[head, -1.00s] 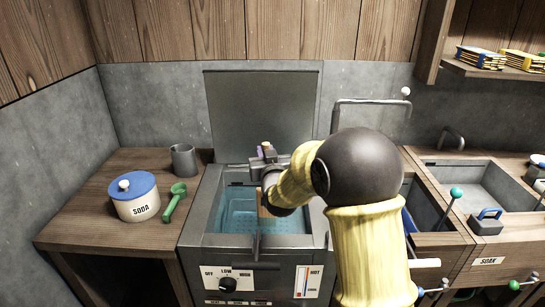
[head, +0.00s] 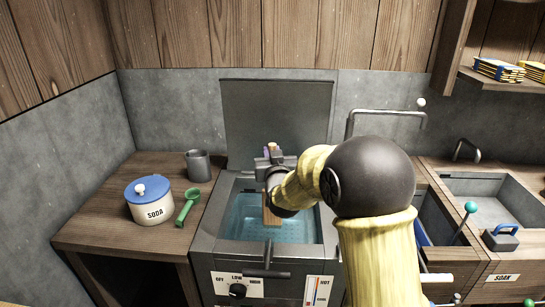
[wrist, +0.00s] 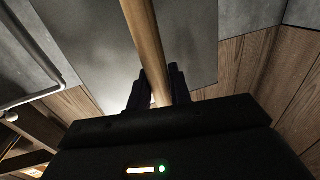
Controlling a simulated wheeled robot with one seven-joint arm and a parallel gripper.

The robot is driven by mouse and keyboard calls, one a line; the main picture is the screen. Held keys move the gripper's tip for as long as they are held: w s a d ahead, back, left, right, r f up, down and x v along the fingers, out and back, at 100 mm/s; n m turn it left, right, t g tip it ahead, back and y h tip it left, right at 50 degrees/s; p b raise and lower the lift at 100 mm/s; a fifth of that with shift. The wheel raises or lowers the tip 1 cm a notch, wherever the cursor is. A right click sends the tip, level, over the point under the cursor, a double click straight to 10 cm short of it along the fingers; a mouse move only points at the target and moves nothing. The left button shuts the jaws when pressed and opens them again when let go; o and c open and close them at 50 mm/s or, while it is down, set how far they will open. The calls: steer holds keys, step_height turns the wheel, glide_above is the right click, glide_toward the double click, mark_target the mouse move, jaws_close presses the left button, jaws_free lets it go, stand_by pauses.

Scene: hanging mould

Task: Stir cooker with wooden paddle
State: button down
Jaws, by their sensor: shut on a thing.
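The cooker (head: 215,249) is a grey box with its lid (head: 277,125) standing open at the back. Blue liquid (head: 243,222) lies inside it. My gripper (head: 270,163) is above the cooker's opening, shut on the wooden paddle (head: 272,208), whose flat brown part hangs down at the liquid. Whether its lower end touches the bottom cannot be seen. In the wrist view the paddle's round handle (wrist: 146,45) runs up from between the dark fingers of the gripper (wrist: 155,90). My arm hides the cooker's right side.
A soda jar (head: 152,206) with a blue lid, a green scoop (head: 187,207) and a grey cup (head: 198,166) stand on the left counter. A tap (head: 385,113) and a sink (head: 490,200) are on the right. The cooker's front has a dial (head: 238,290) and a gauge (head: 318,290).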

steer(key=shift+r+p, duration=2.8)
steer(key=shift+r, duration=2.45)
